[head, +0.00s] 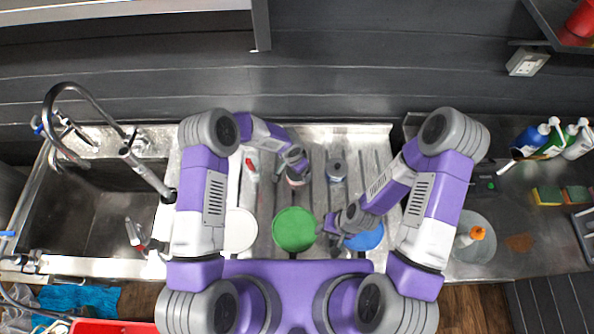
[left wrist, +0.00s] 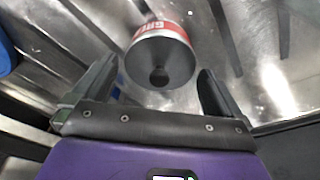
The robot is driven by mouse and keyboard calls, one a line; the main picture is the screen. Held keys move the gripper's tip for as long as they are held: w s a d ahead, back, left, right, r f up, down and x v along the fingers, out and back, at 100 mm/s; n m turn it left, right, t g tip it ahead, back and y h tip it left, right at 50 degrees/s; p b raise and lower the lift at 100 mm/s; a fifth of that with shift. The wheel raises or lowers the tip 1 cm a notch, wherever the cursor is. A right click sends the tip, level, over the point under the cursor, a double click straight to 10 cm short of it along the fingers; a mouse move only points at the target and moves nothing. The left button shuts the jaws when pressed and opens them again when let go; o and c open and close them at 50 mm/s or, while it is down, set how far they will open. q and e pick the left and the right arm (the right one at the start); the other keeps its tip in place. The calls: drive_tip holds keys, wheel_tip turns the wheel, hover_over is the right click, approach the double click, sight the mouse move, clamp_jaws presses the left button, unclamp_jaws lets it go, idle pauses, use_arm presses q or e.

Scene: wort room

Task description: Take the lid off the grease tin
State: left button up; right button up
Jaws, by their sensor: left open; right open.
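The grease tin (left wrist: 162,28) shows in the left wrist view, with a red and white label partly reading "GRE". Its grey lid (left wrist: 140,70) has a dark knob (left wrist: 159,76) in the middle and is on the tin. My left gripper (left wrist: 158,70) is open, its fingers on either side of the lid with gaps visible; contact is not visible. In the head view the tin (head: 295,182) is partly hidden under my left gripper (head: 297,166). My right gripper (head: 332,224) is open and empty, low between the green and blue discs.
A green disc (head: 293,230), a white disc (head: 239,231) and a blue disc (head: 366,238) lie along the front of the ribbed metal drainer. A grey round object (head: 336,170) stands right of the tin. A red and white item (head: 250,170) is to its left. A sink (head: 95,220) is far left.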

use_arm(q)
drive_tip(key=c, duration=0.8)
drive_tip(key=shift+c, duration=0.3)
